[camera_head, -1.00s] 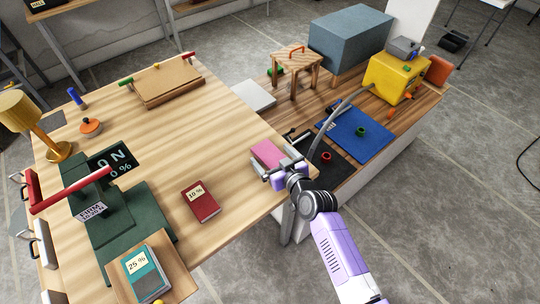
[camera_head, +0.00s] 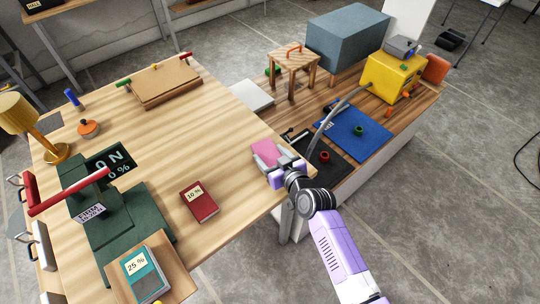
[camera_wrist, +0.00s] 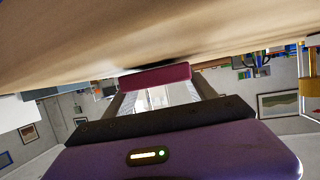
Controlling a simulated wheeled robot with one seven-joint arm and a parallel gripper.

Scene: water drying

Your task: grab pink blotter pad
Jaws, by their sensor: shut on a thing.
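The pink blotter pad (camera_head: 266,152) is at the right edge of the wooden table (camera_head: 215,125) in the head view. My gripper (camera_head: 283,167) is at the pad's near right end and is shut on it. In the wrist view the pad (camera_wrist: 156,77) shows as a dark pink edge between the fingers of my gripper (camera_wrist: 160,95), close to the pale table surface. Whether the pad touches the table is hard to tell.
A red book marked 10 % (camera_head: 199,201) and a dark green press (camera_head: 110,215) stand left of my arm. A teal book marked 25 % (camera_head: 143,273) lies on a wooden block. A lower bench with a blue mat (camera_head: 352,133) and yellow box (camera_head: 393,77) is at right.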

